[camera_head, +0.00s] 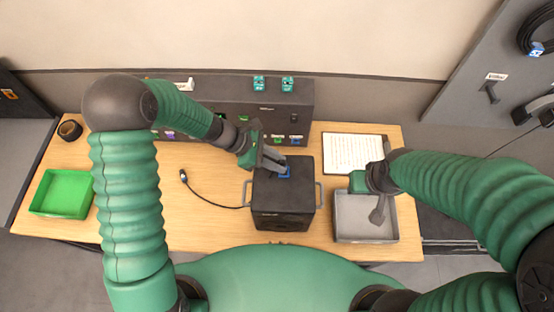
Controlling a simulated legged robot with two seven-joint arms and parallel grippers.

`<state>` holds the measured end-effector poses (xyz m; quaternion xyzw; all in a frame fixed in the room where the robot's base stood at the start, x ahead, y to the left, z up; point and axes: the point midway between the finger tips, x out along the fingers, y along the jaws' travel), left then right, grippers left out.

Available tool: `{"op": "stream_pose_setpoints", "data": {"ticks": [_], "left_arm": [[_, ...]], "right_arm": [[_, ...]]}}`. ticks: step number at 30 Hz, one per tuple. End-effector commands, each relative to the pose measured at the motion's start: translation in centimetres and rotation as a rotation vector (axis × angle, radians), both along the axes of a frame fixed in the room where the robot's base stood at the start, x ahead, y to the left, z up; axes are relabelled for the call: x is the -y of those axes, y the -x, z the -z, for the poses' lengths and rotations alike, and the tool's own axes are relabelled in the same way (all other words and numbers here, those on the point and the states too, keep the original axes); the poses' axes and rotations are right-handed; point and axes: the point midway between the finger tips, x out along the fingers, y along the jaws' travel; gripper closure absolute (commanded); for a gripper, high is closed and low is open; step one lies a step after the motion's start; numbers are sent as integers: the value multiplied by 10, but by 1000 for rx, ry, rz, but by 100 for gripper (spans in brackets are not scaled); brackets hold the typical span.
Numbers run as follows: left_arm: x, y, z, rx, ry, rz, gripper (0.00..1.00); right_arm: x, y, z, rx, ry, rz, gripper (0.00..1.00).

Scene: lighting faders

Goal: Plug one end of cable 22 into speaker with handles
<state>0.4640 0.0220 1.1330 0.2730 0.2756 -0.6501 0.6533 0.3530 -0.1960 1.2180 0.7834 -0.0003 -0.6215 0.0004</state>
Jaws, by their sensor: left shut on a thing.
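The speaker with handles (283,213) is a black box on the wooden table, with a grey handle on each side. My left gripper (280,168) is over the back part of its top. It is shut on a small blue piece (285,173), which looks like a plug at the speaker's top; whether it is seated there cannot be told. A black cable (213,201) lies on the table left of the speaker, with one loose end (183,176). Its other end goes out of sight by the speaker's left side. No cable number is readable. My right gripper (378,213) hangs over the grey tray, its jaw state unclear.
The grey tray (346,234) stands right of the speaker, with a clipboard of paper (350,152) behind it. A green bin (52,203) and a dark roll (70,129) are at the left. A dark panel (290,106) stands along the back. The table's front left is clear.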

Motion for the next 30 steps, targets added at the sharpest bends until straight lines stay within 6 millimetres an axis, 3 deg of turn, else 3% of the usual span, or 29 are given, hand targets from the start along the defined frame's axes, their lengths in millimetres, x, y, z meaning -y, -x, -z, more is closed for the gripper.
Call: {"op": "stream_pose_setpoints", "data": {"ticks": [30], "left_arm": [[3,1,10,-1,1,1,100]], "right_arm": [[0,0,7,0,0,0,66]]}}
